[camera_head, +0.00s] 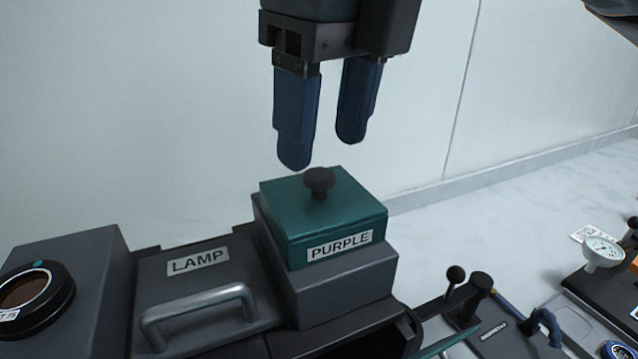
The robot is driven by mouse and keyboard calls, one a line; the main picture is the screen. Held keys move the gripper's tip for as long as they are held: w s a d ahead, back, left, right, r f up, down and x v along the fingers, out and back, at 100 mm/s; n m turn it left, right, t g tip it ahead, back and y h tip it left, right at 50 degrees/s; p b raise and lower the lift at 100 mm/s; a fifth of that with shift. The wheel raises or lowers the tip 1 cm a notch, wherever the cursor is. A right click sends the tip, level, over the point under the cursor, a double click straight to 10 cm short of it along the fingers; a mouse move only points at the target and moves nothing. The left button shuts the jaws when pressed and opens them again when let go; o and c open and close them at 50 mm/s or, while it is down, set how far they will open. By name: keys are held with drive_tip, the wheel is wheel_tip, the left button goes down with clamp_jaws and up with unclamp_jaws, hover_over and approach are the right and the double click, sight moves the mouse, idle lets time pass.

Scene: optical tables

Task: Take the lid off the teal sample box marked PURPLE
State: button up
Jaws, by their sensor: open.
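The teal sample box (290,236) marked PURPLE sits on a dark grey block in the head view. Its teal lid (345,195) is on, with a dark round knob (319,182) standing up from the top. My gripper (322,155) hangs above the box with its two blue fingers pointing down. The fingers are apart with nothing between them. The fingertips appear a little higher than the knob, and I see no contact.
The dark grey block (345,290) under the box adjoins a LAMP housing (205,280) with a metal handle (200,312). A round-lensed unit (35,290) stands far left. A pale wall rises behind.

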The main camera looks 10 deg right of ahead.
sight(319, 174)
drive_tip(key=shift+w+a+f+p, duration=0.1)
drive_tip(key=shift+f+p, duration=0.05)
drive_tip(key=shift+f, duration=0.75)
drive_tip(key=shift+w+a+f+p, duration=0.1)
drive_tip(key=shift+f+p, duration=0.05)
drive_tip(key=shift+f, duration=0.7)
drive_tip(key=shift+c, duration=0.2)
clamp_jaws()
